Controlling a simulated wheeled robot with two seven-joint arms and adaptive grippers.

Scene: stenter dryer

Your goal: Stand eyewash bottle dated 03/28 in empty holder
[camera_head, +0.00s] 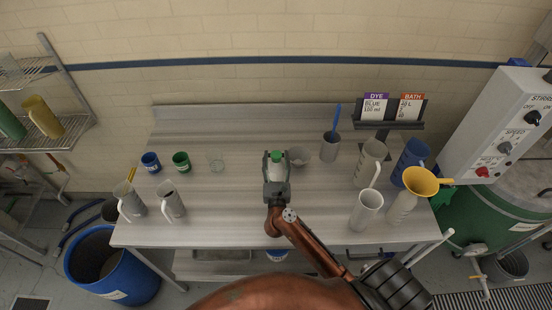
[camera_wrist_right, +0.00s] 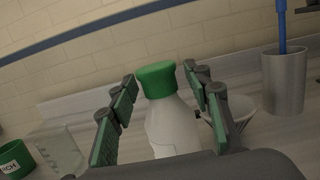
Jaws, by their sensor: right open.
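A white bottle with a green cap (camera_head: 276,157) stands upright on the steel table. It shows larger in the right wrist view (camera_wrist_right: 172,125); no date can be read on it. My right gripper (camera_head: 276,158) is open, with one finger on each side of the bottle. In the wrist view, gaps show between the fingers and the cap. A small pale round holder-like piece (camera_head: 299,157) sits just right of the gripper; it is partly hidden behind a finger in the wrist view (camera_wrist_right: 241,108). I cannot tell whether it is the empty holder. My left gripper is out of view.
On the steel table (camera_head: 235,222), blue (camera_head: 151,162) and green (camera_head: 181,161) cups and a clear beaker (camera_head: 217,165) stand left. A grey cup with a blue-handled tool (camera_head: 330,148) stands right, near several jugs and a yellow funnel (camera_head: 420,181). The front middle-left is clear.

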